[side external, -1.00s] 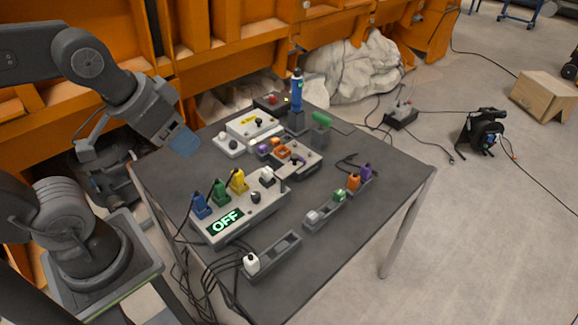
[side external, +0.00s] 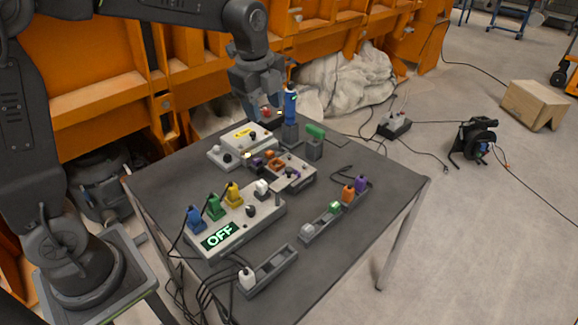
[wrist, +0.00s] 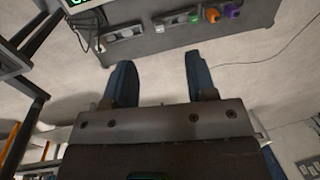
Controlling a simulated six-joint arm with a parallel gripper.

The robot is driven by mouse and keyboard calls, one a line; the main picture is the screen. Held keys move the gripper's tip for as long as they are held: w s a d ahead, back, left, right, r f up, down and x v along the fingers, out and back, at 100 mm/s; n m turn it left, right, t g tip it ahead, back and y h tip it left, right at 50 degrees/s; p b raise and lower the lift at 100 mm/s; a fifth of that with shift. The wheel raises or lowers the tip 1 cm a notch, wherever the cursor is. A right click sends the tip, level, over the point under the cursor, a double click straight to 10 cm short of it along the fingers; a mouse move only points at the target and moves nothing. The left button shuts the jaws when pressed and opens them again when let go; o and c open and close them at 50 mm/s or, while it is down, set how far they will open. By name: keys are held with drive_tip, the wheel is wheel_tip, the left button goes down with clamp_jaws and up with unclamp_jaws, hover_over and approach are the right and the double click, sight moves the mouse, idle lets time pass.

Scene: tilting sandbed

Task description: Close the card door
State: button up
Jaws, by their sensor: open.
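My gripper (side external: 262,112) hangs over the back of the dark table, close to the upright blue cylinder (side external: 290,106). In the wrist view, my gripper (wrist: 158,62) has its two blue fingers wide apart with nothing between them. A pale box with a yellow label and a dark knob (side external: 243,136) sits at the back of the table, below and left of the gripper. A grey box with orange and purple parts (side external: 284,172) is in the middle. I cannot tell which part is the card door; it is too small or hidden.
A panel reading OFF (side external: 238,226) holds blue, green and yellow plugs at the front left. A grey tray (side external: 268,270) and a connector rack (side external: 322,224) lie near the front edge. A green-topped block (side external: 314,148) stands beside the cylinder.

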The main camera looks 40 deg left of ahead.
sight(289, 169)
drive_tip(key=w+a+f+m+g, duration=0.1)
drive_tip(key=w+f+m+g, duration=0.1)
drive_tip(key=w+f+m, duration=0.6)
drive_tip(key=f, duration=1.4)
drive_tip(key=shift+w+a, duration=0.15)
drive_tip(key=shift+w, duration=0.05)
drive_tip(key=shift+c, duration=0.4)
clamp_jaws()
